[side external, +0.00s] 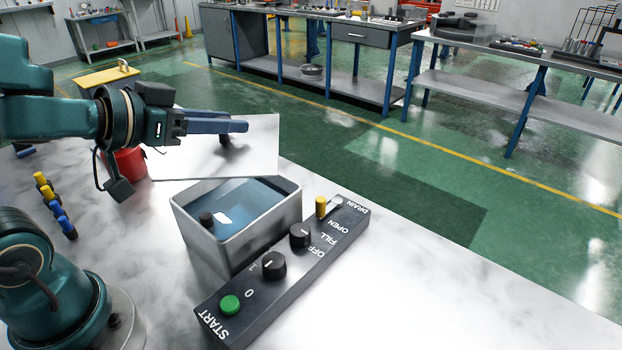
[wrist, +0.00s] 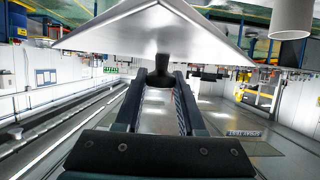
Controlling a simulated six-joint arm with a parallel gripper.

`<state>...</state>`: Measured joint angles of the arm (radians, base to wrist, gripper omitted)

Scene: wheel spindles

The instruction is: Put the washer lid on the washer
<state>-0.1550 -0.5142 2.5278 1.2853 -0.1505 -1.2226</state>
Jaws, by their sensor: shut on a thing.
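The washer lid (side external: 190,158) is a thin pale square plate with a black knob (wrist: 162,68). My gripper (side external: 238,127) is shut on this knob and holds the lid off the table. In the wrist view the lid (wrist: 125,28) spans the top, with the knob between the fingertips (wrist: 161,80). In the side view the lid appears just behind and above the washer (side external: 240,245), an open grey square tub. Blue liquid (side external: 258,195) and a small dark item (side external: 206,218) with a pale patch show inside. I cannot tell the exact gap between lid and rim.
A dark control panel (side external: 282,272) with a green button, black dials and a yellow lever (side external: 321,206) stands right of the washer. A red container (side external: 128,163) stands behind left. The table's front right is clear.

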